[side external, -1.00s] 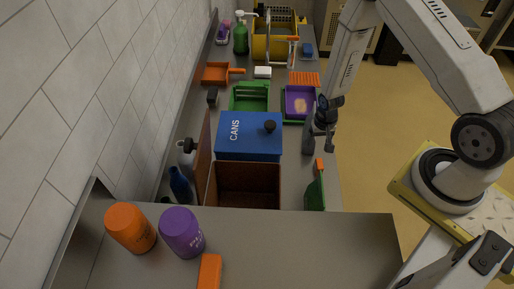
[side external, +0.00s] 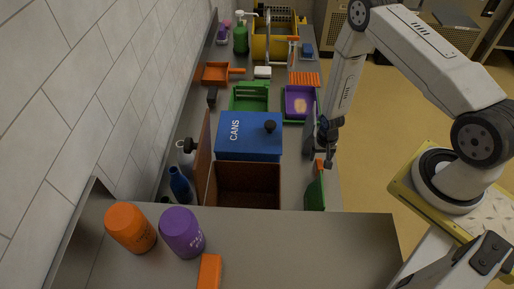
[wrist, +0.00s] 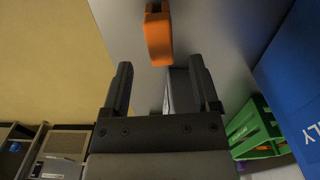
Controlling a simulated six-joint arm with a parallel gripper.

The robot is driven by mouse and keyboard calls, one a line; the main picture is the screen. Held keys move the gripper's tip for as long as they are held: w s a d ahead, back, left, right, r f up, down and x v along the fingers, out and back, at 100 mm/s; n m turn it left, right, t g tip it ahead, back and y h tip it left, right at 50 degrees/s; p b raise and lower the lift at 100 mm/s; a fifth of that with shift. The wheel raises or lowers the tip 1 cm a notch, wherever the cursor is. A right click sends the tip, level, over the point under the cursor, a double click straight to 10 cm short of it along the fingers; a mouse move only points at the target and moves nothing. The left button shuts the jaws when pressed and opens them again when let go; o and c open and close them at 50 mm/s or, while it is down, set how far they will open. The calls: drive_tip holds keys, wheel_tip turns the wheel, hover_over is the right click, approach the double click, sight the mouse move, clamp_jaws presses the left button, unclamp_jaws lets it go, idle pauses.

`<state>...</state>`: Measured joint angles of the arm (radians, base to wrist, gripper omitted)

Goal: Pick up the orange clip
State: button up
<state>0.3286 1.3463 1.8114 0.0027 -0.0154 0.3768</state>
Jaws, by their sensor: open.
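The orange clip (side external: 319,164) shows at the top of an upright green item (side external: 315,193) near the right edge of the counter. My gripper (side external: 322,158) is just above and beside the clip in the side view. In the wrist view, the clip (wrist: 158,38) lies ahead of my gripper (wrist: 160,68), roughly in line with the gap between the two fingers. The fingers are apart and hold nothing. The green item under the clip cannot be made out in the wrist view.
An open brown bin (side external: 248,186) stands left of the green item, with the blue CANS box (side external: 248,146) behind it. A purple tray (side external: 298,101) and a green crate (side external: 249,97) are farther back. Floor lies open to the right.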

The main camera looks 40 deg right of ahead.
sight(319, 162)
drive_tip(key=shift+f, duration=0.25)
drive_tip(key=shift+a+f, duration=0.1)
drive_tip(key=shift+f, duration=2.4)
clamp_jaws()
